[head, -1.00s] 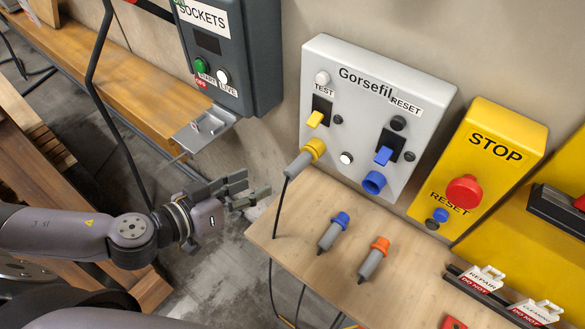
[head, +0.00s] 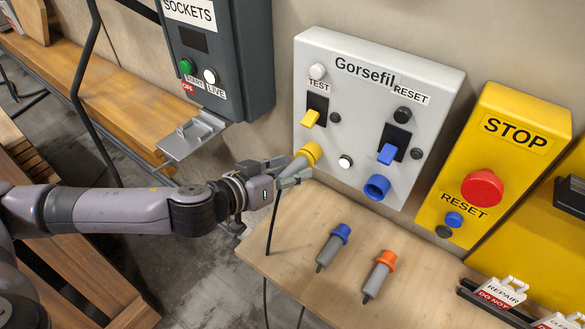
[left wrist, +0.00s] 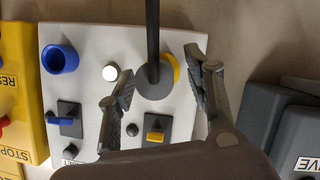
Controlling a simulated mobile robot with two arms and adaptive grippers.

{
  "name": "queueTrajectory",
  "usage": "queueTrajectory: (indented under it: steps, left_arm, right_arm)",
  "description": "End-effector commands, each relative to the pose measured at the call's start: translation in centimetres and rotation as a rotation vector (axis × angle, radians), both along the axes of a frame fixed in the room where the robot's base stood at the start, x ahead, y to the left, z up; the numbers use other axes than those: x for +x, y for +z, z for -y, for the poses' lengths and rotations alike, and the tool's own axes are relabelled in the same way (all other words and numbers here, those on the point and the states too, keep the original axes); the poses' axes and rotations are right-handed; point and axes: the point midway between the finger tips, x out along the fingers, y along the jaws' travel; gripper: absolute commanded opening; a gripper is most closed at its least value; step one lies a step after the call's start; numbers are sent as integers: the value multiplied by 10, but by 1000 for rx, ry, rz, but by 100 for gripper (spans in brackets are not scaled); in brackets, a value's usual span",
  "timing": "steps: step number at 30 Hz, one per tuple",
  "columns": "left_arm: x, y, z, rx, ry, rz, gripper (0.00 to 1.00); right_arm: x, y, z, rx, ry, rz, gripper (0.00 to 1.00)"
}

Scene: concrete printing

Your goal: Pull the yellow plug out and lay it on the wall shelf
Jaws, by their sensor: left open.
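The yellow plug (head: 300,163) has a grey body and a black cable, and sits in the yellow socket low on the left of the Gorsefil panel (head: 345,55). My left gripper (head: 295,173) is at the plug's grey end. In the left wrist view the open fingers (left wrist: 160,88) stand either side of the plug's grey body (left wrist: 153,84), with gaps on both sides. The wall shelf (head: 325,282) lies below the panel and carries a blue plug (head: 334,245) and an orange plug (head: 380,274). My right gripper is not in view.
A grey sockets box (head: 220,60) hangs at left, with a metal bracket (head: 190,140) below it. A yellow stop box (head: 490,165) is at right. Lockout tags (head: 497,292) stand near the shelf's right end. The shelf's left part is bare.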

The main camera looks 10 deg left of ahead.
Motion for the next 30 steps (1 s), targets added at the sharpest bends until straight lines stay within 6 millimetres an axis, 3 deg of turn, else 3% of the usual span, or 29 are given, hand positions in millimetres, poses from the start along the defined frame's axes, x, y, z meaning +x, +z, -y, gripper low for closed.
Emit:
queueTrajectory:
  steps: [13,30]
  left_arm:
    - [9,-5,6,1,0,0,47]
    - [9,-5,5,1,0,0,10]
  right_arm:
    - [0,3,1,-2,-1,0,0]
    - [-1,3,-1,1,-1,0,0]
